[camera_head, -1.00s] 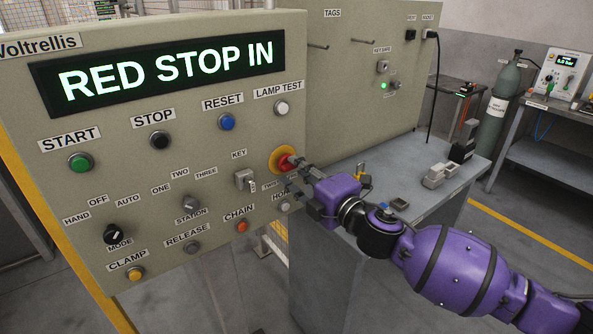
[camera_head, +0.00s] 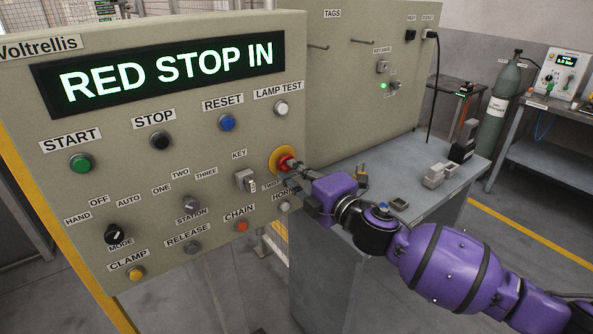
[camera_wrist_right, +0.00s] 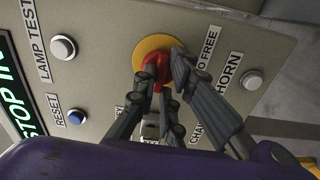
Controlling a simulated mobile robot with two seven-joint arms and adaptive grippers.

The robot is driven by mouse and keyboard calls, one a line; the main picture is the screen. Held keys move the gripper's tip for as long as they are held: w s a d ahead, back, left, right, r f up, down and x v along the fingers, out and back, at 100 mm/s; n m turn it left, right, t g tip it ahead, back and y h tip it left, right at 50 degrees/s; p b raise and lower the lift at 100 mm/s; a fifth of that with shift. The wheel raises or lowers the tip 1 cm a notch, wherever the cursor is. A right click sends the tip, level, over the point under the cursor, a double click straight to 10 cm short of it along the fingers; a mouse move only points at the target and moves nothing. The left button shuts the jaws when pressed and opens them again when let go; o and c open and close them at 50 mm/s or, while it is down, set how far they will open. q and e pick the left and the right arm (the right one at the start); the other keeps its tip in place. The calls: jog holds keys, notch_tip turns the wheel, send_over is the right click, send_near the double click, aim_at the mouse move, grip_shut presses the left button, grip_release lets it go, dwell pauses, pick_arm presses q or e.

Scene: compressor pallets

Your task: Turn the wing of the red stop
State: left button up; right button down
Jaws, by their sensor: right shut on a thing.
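The red stop (camera_head: 286,163) is a red knob on a yellow round plate (camera_head: 276,157) at the right side of the control panel. In the right wrist view the red stop (camera_wrist_right: 158,66) shows between my fingers, partly hidden by them. My right gripper (camera_head: 292,168) is at the red stop, with its fingers shut on the red knob. In the right wrist view the fingers of my right gripper (camera_wrist_right: 166,72) lie on both sides of the red part. The panel display (camera_head: 166,74) reads RED STOP IN. My left gripper is not in view.
The key switch (camera_head: 245,180) and the horn button (camera_head: 284,208) sit close to my right gripper. The lamp test button (camera_head: 281,108) is above. A grey bench (camera_head: 420,212) with small items stands behind my right arm.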

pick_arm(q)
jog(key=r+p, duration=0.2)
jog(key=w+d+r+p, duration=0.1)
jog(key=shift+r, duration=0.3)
pick_arm(e)
jog(key=m, duration=0.6)
jog(key=shift+r+m, duration=0.15)
jog(key=shift+m, duration=0.15)
pick_arm(q)
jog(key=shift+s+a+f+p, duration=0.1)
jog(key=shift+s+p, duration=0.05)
jog(key=shift+p, duration=0.15)
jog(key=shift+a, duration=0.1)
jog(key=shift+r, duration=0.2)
pick_arm(e)
jog(key=c, duration=1.8)
grip_release()
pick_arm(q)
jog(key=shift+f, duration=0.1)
